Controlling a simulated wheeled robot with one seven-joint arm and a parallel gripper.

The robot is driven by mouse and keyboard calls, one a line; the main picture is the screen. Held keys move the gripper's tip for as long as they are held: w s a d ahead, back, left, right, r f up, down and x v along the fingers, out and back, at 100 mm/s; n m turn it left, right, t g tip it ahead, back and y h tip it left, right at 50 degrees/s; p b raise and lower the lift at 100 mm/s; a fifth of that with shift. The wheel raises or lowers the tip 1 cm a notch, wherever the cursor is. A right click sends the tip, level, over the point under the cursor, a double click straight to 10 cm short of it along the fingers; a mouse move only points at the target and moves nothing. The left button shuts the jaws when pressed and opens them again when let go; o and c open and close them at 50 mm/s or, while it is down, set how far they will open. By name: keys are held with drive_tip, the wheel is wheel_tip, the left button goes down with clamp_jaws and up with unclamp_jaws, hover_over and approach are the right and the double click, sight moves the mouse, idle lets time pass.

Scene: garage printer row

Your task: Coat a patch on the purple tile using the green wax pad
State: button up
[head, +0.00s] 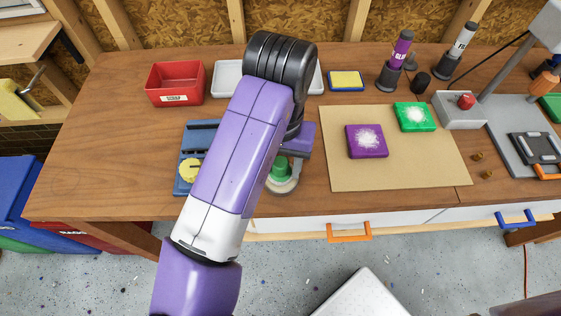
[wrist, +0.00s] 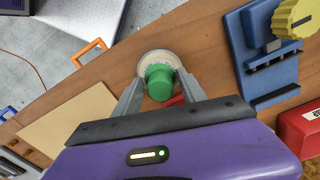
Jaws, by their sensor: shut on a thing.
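The green wax pad, a green knob (head: 280,168) on a pale round disc, is at the front edge of the bench, left of the board. In the wrist view its green knob (wrist: 159,82) stands between the two fingers of my gripper (wrist: 160,88), which is shut on it. I cannot tell whether the disc touches the bench. The purple tile (head: 353,151) lies flat on the tan board, with a white speckled patch on its top. My gripper is left of this tile and apart from it. My arm hides part of the pad and the fingers in the head view.
A green tile (head: 404,124) with a white patch lies behind the purple one on the tan board (head: 430,165). A blue fixture (head: 185,160) with a yellow knob, a red bin (head: 175,84), a white tray (head: 228,78) and a grey box with red button (head: 461,112) stand around.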

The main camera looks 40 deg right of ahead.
sight(281, 162)
drive_tip(key=shift+f+b, duration=0.35)
drive_tip(key=shift+f, duration=0.25)
idle(1.5)
drive_tip(key=shift+r, duration=0.15)
wheel_tip(281, 162, up, 7)
drive_tip(key=p, duration=0.6)
idle(0.9)
